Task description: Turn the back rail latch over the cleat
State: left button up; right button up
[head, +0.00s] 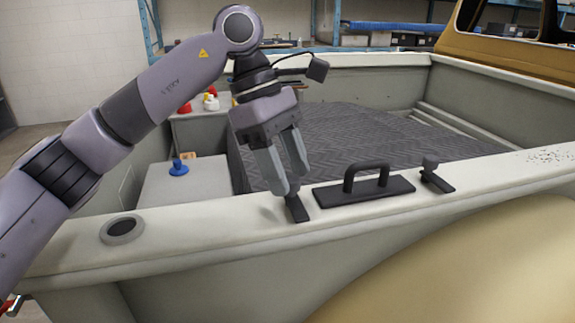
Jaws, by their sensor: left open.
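My left gripper (291,183) is open and points down at the rail (230,226) of the pale open shell. Its fingertips are just above or around the upper end of a small dark latch piece (298,210); the fingers hide that end, and I cannot tell whether they touch it. A second dark latch piece (437,182) with an upright round knob lies on the rail farther right. Between them is a black handle on a flat plate (364,186). I cannot tell which part is the cleat. My right gripper is not in view.
A round dark-centred fitting (122,230) is set in the rail at left. Inside the shell are a grey quilted floor (370,140) and a pale box with a blue knob (179,168). Red, white and yellow items (210,100) stand behind. A tan curved body (470,260) bulges in front.

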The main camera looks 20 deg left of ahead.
pick_arm(q)
jog(key=shift+d+f, duration=0.1)
jog(key=shift+f, duration=0.1)
grip_shut()
jog(key=n+t+b, duration=0.1)
jog(key=n, duration=0.1)
jog(key=n+b, duration=0.2)
jog(key=shift+s+f+n+t, duration=0.1)
jog(key=shift+s+n+t, duration=0.05)
jog(key=shift+n+t, duration=0.2)
jog(key=n+t+b, duration=0.1)
jog(key=n, duration=0.1)
jog(key=n+t+b, duration=0.1)
jog(key=n, duration=0.1)
jog(key=shift+s+n+y, duration=0.1)
jog(key=shift+n+y, duration=0.15)
jog(key=shift+y, duration=0.05)
jog(key=n+b, duration=0.1)
jog(key=n, duration=0.1)
jog(key=n+t+y+b, duration=0.1)
jog(key=n, duration=0.2)
jog(key=shift+s+d+y, duration=0.1)
jog(key=shift+d+y, duration=0.05)
jog(key=shift+y, duration=0.15)
jog(key=shift+d+n+t+y+b, duration=0.15)
jog(key=shift+n+y+b, duration=0.25)
jog(key=shift+n, duration=0.65)
jog(key=shift+a+n+t+y+b, duration=0.1)
jog(key=shift+n+t+y+b, duration=0.3)
jog(key=shift+n, duration=0.65)
